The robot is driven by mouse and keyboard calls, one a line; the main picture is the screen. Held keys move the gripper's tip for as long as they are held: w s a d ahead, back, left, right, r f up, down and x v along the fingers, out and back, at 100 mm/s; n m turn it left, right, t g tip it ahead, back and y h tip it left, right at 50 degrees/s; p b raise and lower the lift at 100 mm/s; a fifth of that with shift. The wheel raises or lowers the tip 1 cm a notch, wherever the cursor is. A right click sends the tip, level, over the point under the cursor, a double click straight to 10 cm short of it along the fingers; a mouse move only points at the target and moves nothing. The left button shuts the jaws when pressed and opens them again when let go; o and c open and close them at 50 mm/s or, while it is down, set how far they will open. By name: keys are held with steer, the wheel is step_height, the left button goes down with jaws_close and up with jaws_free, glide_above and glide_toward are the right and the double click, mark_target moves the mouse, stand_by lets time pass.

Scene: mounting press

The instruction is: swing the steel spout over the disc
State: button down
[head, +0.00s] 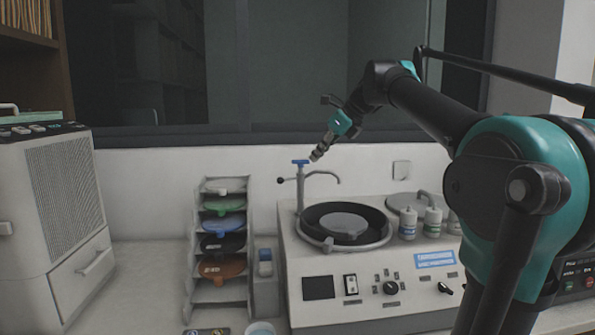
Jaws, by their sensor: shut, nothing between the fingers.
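The steel spout (322,173) is a thin curved pipe on an upright post at the back left of the machine. A blue cap (300,162) tops the post, and a dark ball-ended lever (281,180) sticks out left. The spout's arm arches right, its tip appearing above the bowl's back rim. The grey disc (344,223) lies flat in a round dark bowl (369,220) on the machine's top. My gripper (316,156) is shut and empty, pointing down and left just right of the blue cap and above the spout. I cannot tell whether it touches either.
White bottles (408,224) and a second round grey plate (411,202) stand right of the bowl. A rack of coloured discs (222,240) stands to the left. The machine's front panel (370,287) has knobs and switches. A wall and window are close behind.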

mark_target(283, 180)
steer(key=w+a+r+x, duration=0.1)
steer(key=x, duration=1.2)
steer(key=shift+a+r, duration=0.3)
steer(key=shift+w+a, duration=0.35)
steer(key=shift+a, duration=0.15)
stand_by(0.3)
steer(key=shift+w+a, duration=1)
steer(key=shift+w, duration=0.05)
